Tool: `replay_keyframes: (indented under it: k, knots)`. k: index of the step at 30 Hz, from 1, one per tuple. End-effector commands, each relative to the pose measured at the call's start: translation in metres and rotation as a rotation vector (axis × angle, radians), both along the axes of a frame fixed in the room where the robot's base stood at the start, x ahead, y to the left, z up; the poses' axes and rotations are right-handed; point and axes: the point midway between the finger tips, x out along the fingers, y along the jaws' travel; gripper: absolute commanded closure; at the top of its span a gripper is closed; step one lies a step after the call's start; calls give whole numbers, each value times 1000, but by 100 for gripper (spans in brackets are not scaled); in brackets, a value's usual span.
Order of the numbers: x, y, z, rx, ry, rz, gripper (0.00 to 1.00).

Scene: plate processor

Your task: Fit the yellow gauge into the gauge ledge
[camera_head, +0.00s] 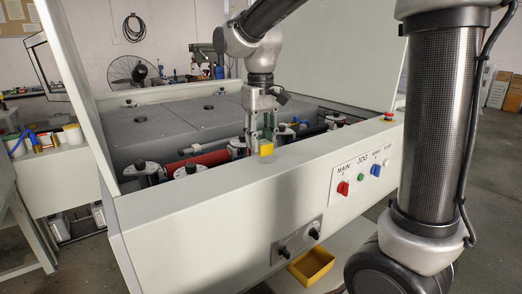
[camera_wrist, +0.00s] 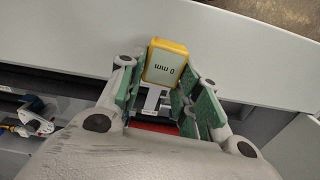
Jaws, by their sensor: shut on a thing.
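The yellow gauge (camera_head: 266,149) is a small block in my gripper (camera_head: 259,140), above the inner side of the machine's front edge. In the wrist view the gauge (camera_wrist: 166,62) shows a pale face reading "0 mm", upside down. It sits between the green finger pads of my gripper (camera_wrist: 161,84), which is shut on it. A pale metal piece (camera_wrist: 151,101) shows below the gauge between the fingers; I cannot tell whether it belongs to the gauge or to the machine. I cannot make out the gauge ledge with certainty. Whether the gauge touches the machine is unclear.
A red roller (camera_head: 210,160) and several dark clamps with knobs lie in the trough behind the white front panel (camera_head: 215,225). A red emergency button (camera_head: 389,116) and switches are at the right. A yellow bin (camera_head: 311,267) stands below. White side walls flank the grey bed (camera_head: 165,128).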

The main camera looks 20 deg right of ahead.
Motion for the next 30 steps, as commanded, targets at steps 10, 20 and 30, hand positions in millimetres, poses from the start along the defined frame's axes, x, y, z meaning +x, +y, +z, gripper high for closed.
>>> replay_keyframes:
  k: [10,20,30]
  knots:
    - [1,0,63,1,-3,0,92]
    - [0,0,69,0,0,0,92]
    - [0,0,55,0,2,0,92]
